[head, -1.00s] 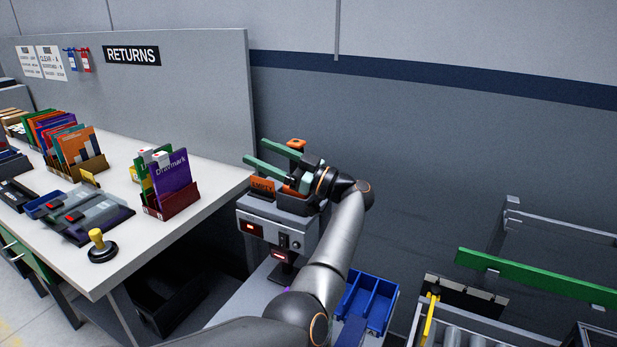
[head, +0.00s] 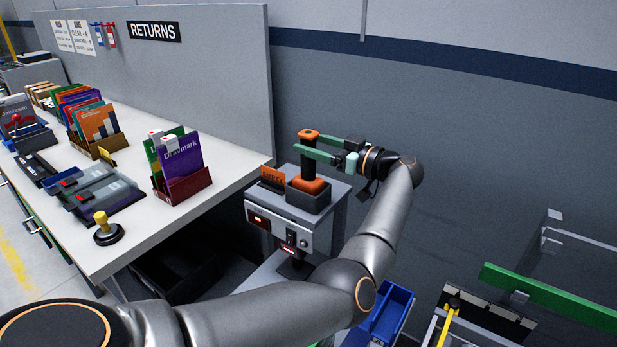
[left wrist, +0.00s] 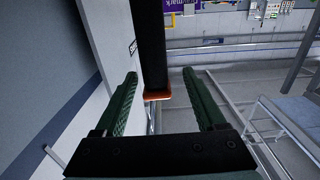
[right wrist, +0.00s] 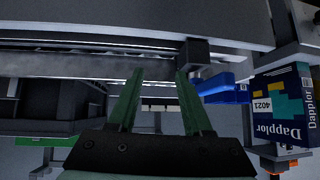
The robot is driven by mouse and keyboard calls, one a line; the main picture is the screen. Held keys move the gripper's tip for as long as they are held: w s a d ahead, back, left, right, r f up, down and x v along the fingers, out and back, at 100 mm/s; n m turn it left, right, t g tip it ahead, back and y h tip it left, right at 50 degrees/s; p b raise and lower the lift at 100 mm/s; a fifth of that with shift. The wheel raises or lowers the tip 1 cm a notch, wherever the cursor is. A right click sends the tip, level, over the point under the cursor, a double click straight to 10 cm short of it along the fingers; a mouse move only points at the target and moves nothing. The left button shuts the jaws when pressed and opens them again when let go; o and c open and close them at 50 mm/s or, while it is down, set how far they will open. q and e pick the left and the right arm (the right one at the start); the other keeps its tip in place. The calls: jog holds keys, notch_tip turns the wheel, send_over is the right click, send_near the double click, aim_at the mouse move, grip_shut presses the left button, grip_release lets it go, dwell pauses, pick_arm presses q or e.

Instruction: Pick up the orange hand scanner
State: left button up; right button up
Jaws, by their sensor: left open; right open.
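The orange hand scanner (head: 308,165) stands upright in a dark cradle (head: 308,199) on a grey unit. It has a dark handle, an orange top cap and an orange lower part. My left gripper (head: 296,141) is open and level with the upper handle, coming from the right, with one green finger on the near side and one on the far side. In the left wrist view the dark handle (left wrist: 152,45) lies between the open fingers (left wrist: 159,76); contact cannot be told. My right gripper (right wrist: 159,73) is open and empty, seen only in its own wrist view.
A white table (head: 150,230) with folders, devices and a yellow-knobbed stamp (head: 104,228) is left of the unit. An orange sign (head: 272,178) stands beside the cradle. Blue bins (head: 390,312) sit below my left arm. In the right wrist view a Dapplor box (right wrist: 283,108) is at right.

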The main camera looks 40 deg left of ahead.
pick_arm(q)
jog(key=a+b, duration=0.2)
jog(key=a, duration=0.2)
jog(key=shift+a+f, duration=0.1)
jog(key=shift+a, duration=0.45)
jog(key=shift+c, duration=0.4)
grip_shut()
dwell(0.5)
